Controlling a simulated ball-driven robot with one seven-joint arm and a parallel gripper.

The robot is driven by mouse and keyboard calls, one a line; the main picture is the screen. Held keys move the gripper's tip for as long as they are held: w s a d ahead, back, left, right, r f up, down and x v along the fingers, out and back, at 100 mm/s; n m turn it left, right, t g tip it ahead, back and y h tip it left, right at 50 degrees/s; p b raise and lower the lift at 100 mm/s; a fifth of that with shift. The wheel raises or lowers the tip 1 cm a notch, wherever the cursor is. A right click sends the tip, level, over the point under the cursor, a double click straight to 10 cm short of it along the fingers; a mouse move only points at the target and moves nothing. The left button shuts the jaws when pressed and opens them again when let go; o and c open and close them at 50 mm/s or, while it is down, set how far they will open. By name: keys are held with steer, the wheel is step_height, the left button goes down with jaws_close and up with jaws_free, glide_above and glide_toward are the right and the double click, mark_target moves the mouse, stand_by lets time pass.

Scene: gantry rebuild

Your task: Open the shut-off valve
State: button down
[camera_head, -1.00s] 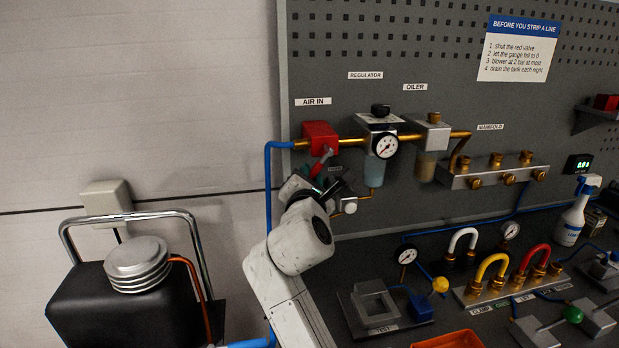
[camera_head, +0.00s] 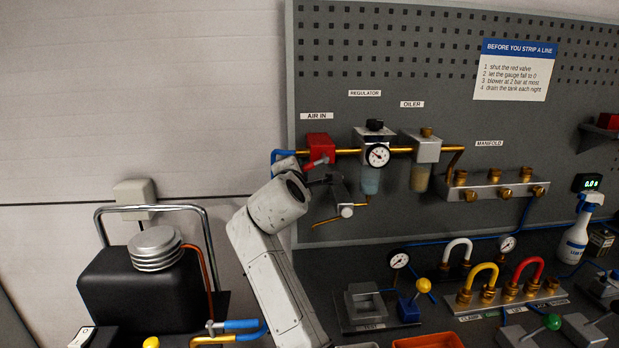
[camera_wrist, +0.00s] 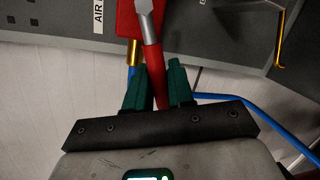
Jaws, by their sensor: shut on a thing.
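The red shut-off valve (camera_head: 320,147) sits on the brass pipe under the AIR IN label, and its red body also shows in the wrist view (camera_wrist: 125,20). Its lever has a grey metal shank (camera_wrist: 145,8) and a red grip (camera_wrist: 151,60). In the head view the lever (camera_head: 317,163) slants shallowly down to the left, close to the line of the pipe. My gripper (camera_wrist: 160,68) has its green fingers on both sides of the red grip and is shut on it. In the head view the fingers are largely hidden by my arm.
The regulator gauge (camera_head: 378,155) and oiler (camera_head: 420,146) are right of the valve. A blue hose (camera_head: 278,154) enters from the left. A black tank (camera_head: 145,290) with a chrome handle stands lower left. The bench below holds gauges and coloured hoses. A small display (camera_head: 588,183) glows green.

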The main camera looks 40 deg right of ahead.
steer(key=shift+w+a+r+m+y+p, duration=0.1)
steer(key=shift+r+m+y+p, duration=0.2)
steer(key=shift+r+m+p, duration=0.45)
steer(key=shift+w+a+r+m+y+p, duration=0.1)
steer(key=shift+r+m+y+p, duration=0.3)
steer(key=shift+m, duration=0.65)
steer(key=shift+r, duration=0.1)
steer(key=c, duration=1.1)
jaws_free()
steer(key=shift+s+a, duration=0.1)
steer(key=b+v, duration=0.2)
steer(key=v, duration=0.8)
steer(key=shift+s+a, duration=0.2)
steer(key=shift+s, duration=0.05)
